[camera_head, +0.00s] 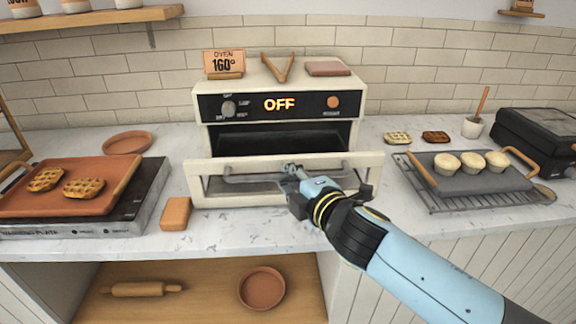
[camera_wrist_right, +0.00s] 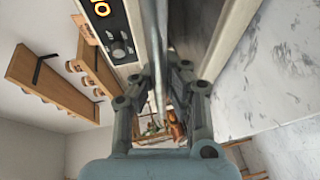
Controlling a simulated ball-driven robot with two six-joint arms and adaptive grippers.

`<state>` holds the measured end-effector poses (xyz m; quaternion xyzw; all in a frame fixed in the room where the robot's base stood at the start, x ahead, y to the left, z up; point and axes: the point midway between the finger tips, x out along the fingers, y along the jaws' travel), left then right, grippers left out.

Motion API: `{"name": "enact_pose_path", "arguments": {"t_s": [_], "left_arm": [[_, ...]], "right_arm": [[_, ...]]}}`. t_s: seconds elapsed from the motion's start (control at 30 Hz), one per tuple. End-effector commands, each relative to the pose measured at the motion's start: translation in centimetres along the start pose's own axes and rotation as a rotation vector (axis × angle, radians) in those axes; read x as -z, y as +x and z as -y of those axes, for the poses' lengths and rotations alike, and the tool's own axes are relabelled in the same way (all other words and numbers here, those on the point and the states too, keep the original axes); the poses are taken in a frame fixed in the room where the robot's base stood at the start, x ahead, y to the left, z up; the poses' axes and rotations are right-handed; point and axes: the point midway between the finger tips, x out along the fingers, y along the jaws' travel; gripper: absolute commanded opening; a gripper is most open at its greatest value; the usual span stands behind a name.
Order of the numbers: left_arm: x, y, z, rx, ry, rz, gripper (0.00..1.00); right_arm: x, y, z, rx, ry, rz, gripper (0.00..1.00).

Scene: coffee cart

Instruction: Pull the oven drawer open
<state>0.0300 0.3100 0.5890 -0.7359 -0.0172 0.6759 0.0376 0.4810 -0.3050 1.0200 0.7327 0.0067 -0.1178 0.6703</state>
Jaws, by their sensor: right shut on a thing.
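The cream oven (camera_head: 280,105) stands at the back of the counter, with a black panel that reads OFF. Its drawer (camera_head: 355,163) is pulled out toward me, and a dark opening shows behind the drawer front. My right gripper (camera_head: 295,175) is at the middle of the drawer front, shut on the metal handle bar (camera_head: 240,179). In the right wrist view the bar (camera_wrist_right: 159,60) runs between the two fingers (camera_wrist_right: 160,95). How far the drawer is out is hard to judge. My left gripper is not in view.
A terracotta tray with waffles (camera_head: 65,205) sits on a warming plate at the left. An orange-brown block (camera_head: 176,213) lies close to the drawer's left side. A grey tray with muffins (camera_head: 480,182) is on a rack at the right. A lower shelf (camera_head: 210,300) is below the counter.

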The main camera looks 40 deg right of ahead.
Motion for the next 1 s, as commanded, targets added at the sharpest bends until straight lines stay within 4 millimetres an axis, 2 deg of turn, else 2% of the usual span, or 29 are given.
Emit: {"name": "enact_pose_path", "arguments": {"t_s": [0.2, 0.57, 0.6, 0.8, 1.0], "left_arm": [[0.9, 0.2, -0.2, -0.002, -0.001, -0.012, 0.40], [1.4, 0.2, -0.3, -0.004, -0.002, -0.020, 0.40], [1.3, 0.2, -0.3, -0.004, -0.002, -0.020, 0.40], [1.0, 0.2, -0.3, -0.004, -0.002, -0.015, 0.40], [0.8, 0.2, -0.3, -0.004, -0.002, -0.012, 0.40]], "right_arm": [[0.7, -1.6, 0.2, -0.003, 0.004, -0.001, 0.00], [0.8, -1.8, 0.1, -0.005, 0.003, -0.002, 0.00], [0.8, -1.8, 0.1, -0.005, 0.003, -0.002, 0.09], [0.8, -1.8, 0.2, -0.004, 0.002, -0.001, 0.35], [0.8, -1.8, 0.2, -0.003, 0.001, -0.001, 0.36]]}}
